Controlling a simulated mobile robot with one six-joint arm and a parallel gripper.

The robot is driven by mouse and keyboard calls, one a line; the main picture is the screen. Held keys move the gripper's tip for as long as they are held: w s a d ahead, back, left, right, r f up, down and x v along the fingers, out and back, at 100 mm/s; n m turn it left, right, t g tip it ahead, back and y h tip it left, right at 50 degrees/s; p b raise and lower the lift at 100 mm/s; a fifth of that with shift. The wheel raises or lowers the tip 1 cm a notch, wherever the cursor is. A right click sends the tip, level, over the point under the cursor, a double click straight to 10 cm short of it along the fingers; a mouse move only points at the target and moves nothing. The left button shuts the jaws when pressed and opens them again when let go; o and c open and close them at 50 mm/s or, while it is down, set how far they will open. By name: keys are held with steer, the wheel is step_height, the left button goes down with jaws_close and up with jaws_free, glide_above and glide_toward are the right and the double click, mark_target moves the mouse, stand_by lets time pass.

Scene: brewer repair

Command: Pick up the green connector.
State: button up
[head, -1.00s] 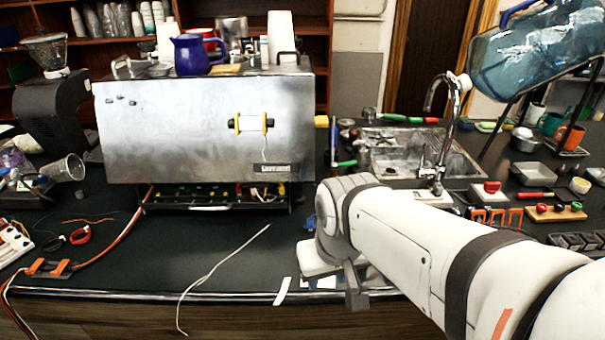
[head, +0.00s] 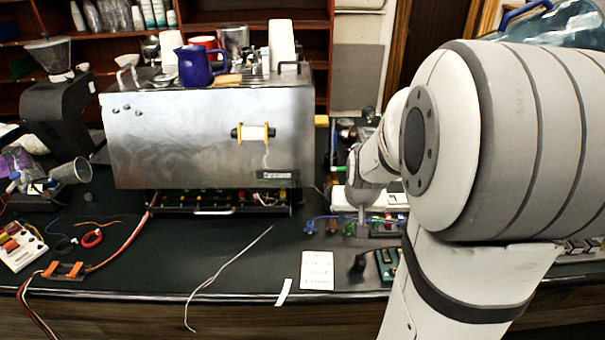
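I cannot single out the green connector for sure. A small dark green block (head: 388,262) lies near the counter's front edge, partly hidden by my arm. Small green and coloured parts (head: 384,224) also lie just right of my gripper, too small to tell apart. My gripper (head: 362,229) points down over the counter, right of the steel brewer (head: 205,140). One dark finger shows clearly. Its opening and anything between the fingers cannot be made out.
A white card (head: 318,271), a white strip (head: 284,292) and a pale wire (head: 228,268) lie in front. Blue wires (head: 318,222) lie left of my gripper. A blue jug (head: 194,64) stands on the brewer. My arm hides the sink area. The counter's front middle is mostly clear.

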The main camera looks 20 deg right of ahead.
mark_target(350, 224)
steer(key=shift+w+d+r+p+x, duration=0.15)
steer(key=shift+w+p+x, duration=0.1)
steer(key=shift+x, duration=1.2)
steer(key=shift+w+d+r+p+x, duration=0.15)
steer(key=shift+w+x, duration=0.1)
steer(key=shift+x, duration=1.2)
steer(key=shift+w+d+r+p+x, duration=0.15)
steer(key=shift+w+p+x, duration=0.1)
steer(key=shift+x, duration=1.2)
steer(key=shift+f, duration=0.1)
jaws_close()
